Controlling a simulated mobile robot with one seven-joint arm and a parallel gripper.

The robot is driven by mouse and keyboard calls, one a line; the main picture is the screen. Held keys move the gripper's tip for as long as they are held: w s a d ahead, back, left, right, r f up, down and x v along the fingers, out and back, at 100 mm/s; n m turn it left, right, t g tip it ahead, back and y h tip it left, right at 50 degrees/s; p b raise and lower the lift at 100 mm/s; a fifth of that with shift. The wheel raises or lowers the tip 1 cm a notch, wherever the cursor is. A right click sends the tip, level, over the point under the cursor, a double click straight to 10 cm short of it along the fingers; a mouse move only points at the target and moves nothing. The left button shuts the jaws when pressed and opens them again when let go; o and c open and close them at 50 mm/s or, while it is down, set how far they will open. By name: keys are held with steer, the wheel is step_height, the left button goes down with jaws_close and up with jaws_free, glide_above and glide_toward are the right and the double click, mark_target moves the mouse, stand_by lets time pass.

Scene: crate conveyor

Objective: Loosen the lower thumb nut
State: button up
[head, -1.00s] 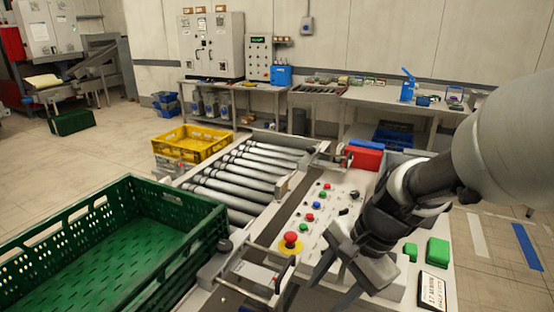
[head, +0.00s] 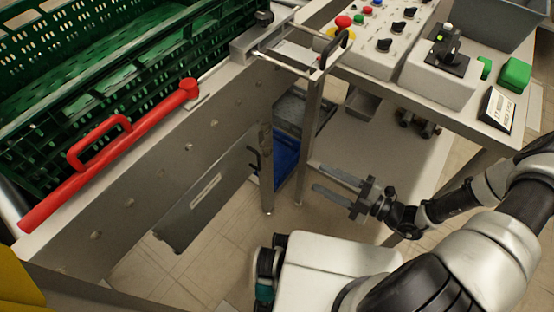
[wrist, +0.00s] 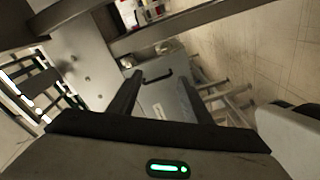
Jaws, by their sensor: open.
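My gripper (head: 327,180) is open and empty in the head view, its two fingers pointing left, below the control table and to the right of the conveyor's side. In the wrist view the fingers of my gripper (wrist: 161,78) are apart, with a grey panel (wrist: 165,103) and a dark handle beyond them. I cannot make out the lower thumb nut for certain. A black knob (head: 264,17) stands on the conveyor frame's top edge. A small dark handle or latch (head: 254,160) shows on the grey hanging panel (head: 205,200); its details are too small to tell.
The conveyor's metal side plate (head: 150,205) carries a red handled bar (head: 110,150) and a green crate (head: 130,55). The control table (head: 450,115) has buttons and an emergency stop (head: 343,21). Table legs and a blue bin (head: 286,160) stand left of my gripper. Floor shows below.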

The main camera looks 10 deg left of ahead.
step_height(320, 180, down, 3)
steer(key=m+t, duration=0.1)
steer(key=m, duration=0.1)
steer(key=b, duration=0.3)
glide_toward(269, 153)
steer(key=x, duration=0.7)
steer(key=shift+w+a+f, duration=0.15)
steer(key=shift+w+a, duration=0.1)
steer(key=shift+a, duration=0.05)
steer(key=c, duration=1.1)
steer(key=shift+o, duration=0.2)
